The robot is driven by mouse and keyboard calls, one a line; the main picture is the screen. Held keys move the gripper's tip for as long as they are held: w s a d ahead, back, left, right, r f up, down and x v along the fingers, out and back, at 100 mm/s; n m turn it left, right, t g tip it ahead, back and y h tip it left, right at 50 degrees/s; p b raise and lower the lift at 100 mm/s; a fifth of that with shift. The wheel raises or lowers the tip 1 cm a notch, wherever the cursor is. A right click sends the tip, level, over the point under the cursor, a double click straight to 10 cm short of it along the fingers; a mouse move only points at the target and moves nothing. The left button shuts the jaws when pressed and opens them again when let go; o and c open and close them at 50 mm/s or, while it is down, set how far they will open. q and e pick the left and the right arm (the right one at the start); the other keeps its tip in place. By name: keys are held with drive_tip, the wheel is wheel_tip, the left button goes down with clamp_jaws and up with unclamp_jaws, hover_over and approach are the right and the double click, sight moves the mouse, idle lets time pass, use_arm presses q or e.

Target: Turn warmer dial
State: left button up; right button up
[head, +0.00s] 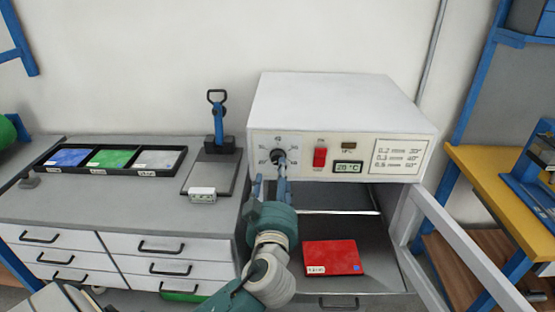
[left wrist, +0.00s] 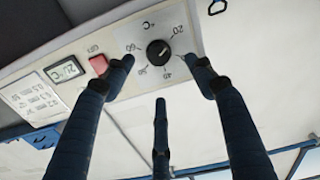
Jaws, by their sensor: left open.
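The warmer (head: 345,105) is a white box at the back of the bench. Its black round dial (head: 277,156) sits on the left of the front panel, partly covered by a finger. In the left wrist view the dial (left wrist: 158,53) is clear, ringed by numbers. My left gripper (head: 270,178) is in front of the panel, its dark blue fingers spread. In the left wrist view two fingertips lie either side of the dial and a third lies below it in the picture. The fingers look apart from the dial. My right gripper is out of view.
A red switch (head: 320,157) and a temperature display (head: 348,167) sit right of the dial. A red sheet (head: 333,257) lies below the warmer. A black tray (head: 176,172) with coloured sheets and a blue-handled tool (head: 218,130) stand to the left.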

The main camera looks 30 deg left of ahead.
sight(277, 160)
use_arm(q)
drive_tip(key=p+x, duration=0.1)
drive_tip(key=x, duration=0.5)
drive_tip(key=shift+w+p, duration=0.15)
drive_tip(key=shift+p, duration=0.15)
drive_tip(key=shift+w+a+f, duration=0.1)
drive_tip(key=shift+w+a, duration=0.3)
drive_tip(key=shift+w, duration=0.2)
drive_tip(key=c, duration=1.1)
